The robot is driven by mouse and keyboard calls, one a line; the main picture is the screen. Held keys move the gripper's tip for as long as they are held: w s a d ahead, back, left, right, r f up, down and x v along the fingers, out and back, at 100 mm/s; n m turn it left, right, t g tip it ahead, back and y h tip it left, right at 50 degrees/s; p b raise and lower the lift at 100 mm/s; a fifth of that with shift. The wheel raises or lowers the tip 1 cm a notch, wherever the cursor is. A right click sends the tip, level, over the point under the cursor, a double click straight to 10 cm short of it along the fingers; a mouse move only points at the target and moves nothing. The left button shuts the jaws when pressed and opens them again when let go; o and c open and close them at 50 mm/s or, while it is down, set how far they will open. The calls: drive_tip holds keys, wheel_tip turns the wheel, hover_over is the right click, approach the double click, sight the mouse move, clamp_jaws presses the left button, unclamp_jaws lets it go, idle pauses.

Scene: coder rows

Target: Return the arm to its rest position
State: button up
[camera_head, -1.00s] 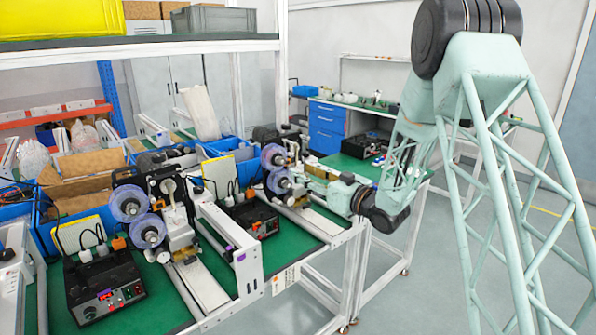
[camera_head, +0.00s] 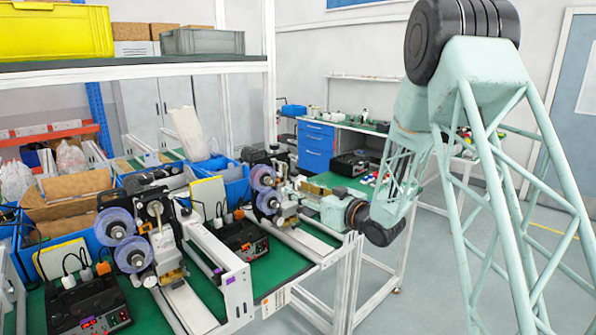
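My pale green lattice arm fills the right side of the head view, with its forearm bent down toward the bench. My gripper (camera_head: 303,197) is at the arm's left end, beside the farther coder machine (camera_head: 266,190) with its purple-blue reels. The wrist lies roughly level above the green bench top. The fingers are small and blend with the machine parts, so I cannot tell whether they are open, touching the machine or holding anything.
A nearer coder machine (camera_head: 135,245) stands at the left on the green bench (camera_head: 290,268). Black control boxes (camera_head: 88,305) and blue bins (camera_head: 100,200) crowd around it. A shelf with a yellow crate (camera_head: 55,32) is above. The floor (camera_head: 425,290) between bench and arm is clear.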

drive_tip(key=s+d+r+m+h, duration=0.3)
drive_tip(key=s+d+r+h, duration=0.35)
drive_tip(key=d+r, duration=0.35)
drive_tip(key=s+d+r+m+g+h, duration=0.1)
drive_tip(key=s+d+r+h, duration=0.1)
drive_tip(key=s+d, duration=0.4)
drive_tip(key=s+d+r+m+g+h, duration=0.15)
drive_tip(key=s+d, duration=0.25)
drive_tip(key=s, duration=0.4)
drive_tip(key=s+f+m+g, duration=0.1)
drive_tip(key=s+g, duration=0.2)
drive_tip(key=s, duration=2)
drive_tip(key=s+f+m+g+h, duration=0.1)
drive_tip(key=s+f+m+g, duration=0.1)
drive_tip(key=s, duration=2.1)
drive_tip(key=shift+s+d+g, duration=0.3)
drive_tip(key=shift+d+g, duration=0.05)
drive_tip(key=shift+g, duration=0.5)
drive_tip(key=shift+c, duration=0.6)
